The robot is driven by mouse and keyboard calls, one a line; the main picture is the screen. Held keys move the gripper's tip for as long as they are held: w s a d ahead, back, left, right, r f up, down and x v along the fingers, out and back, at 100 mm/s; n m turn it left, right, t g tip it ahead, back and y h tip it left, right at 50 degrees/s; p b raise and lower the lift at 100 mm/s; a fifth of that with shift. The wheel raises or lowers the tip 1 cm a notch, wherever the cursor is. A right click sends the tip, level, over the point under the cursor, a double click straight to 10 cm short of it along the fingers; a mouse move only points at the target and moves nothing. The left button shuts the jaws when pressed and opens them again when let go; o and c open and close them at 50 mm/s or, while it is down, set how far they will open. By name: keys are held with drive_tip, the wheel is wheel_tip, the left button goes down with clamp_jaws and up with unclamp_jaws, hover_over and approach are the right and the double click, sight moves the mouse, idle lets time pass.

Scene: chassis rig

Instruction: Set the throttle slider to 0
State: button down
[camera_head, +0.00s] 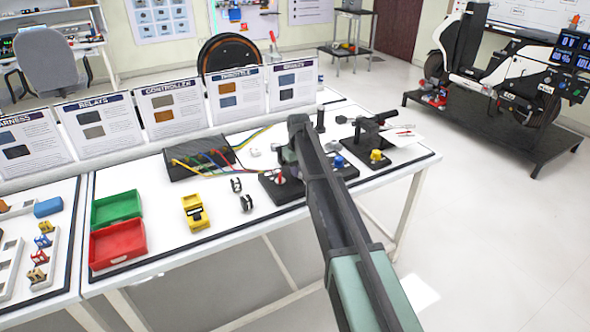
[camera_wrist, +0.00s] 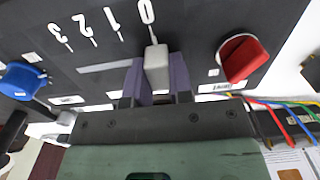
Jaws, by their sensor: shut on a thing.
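The throttle slider has a pale grey knob (camera_wrist: 156,66) on a dark panel (camera_wrist: 200,20) in the wrist view. White digits 3, 2, 1 and 0 run left to right above its track (camera_wrist: 104,67). The knob stands below the digit 0 (camera_wrist: 146,12), at the right part of the track. My gripper (camera_wrist: 156,78) has its two purple fingers shut on the knob, one on each side. In the head view, my arm hides the slider and most of the control box (camera_head: 283,190).
A red knob (camera_wrist: 242,58) is close to the right of my gripper; a blue knob (camera_wrist: 22,80) is at the left. Coloured wires (camera_wrist: 290,115) lie to the right. In the head view, a yellow device (camera_head: 195,212) and red and green bins (camera_head: 118,243) share the bench.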

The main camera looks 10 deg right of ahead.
drive_tip(key=c, duration=1)
unclamp_jaws()
drive_tip(key=shift+s+a, duration=0.1)
drive_tip(key=shift+a, duration=0.15)
drive_tip(key=shift+r, duration=0.1)
wheel_tip(320, 180, up, 11)
drive_tip(key=p, duration=1)
drive_tip(key=shift+f+p, duration=0.2)
drive_tip(key=shift+p, duration=0.2)
drive_tip(key=s+a+m, duration=0.1)
drive_tip(key=s+a, duration=0.1)
drive_tip(key=s, duration=1.6)
drive_tip(key=s+a+r+m+p, duration=0.1)
drive_tip(key=s+a, duration=0.2)
drive_tip(key=s, duration=1.5)
drive_tip(key=shift+r+m, duration=0.15)
drive_tip(key=shift+m, duration=0.25)
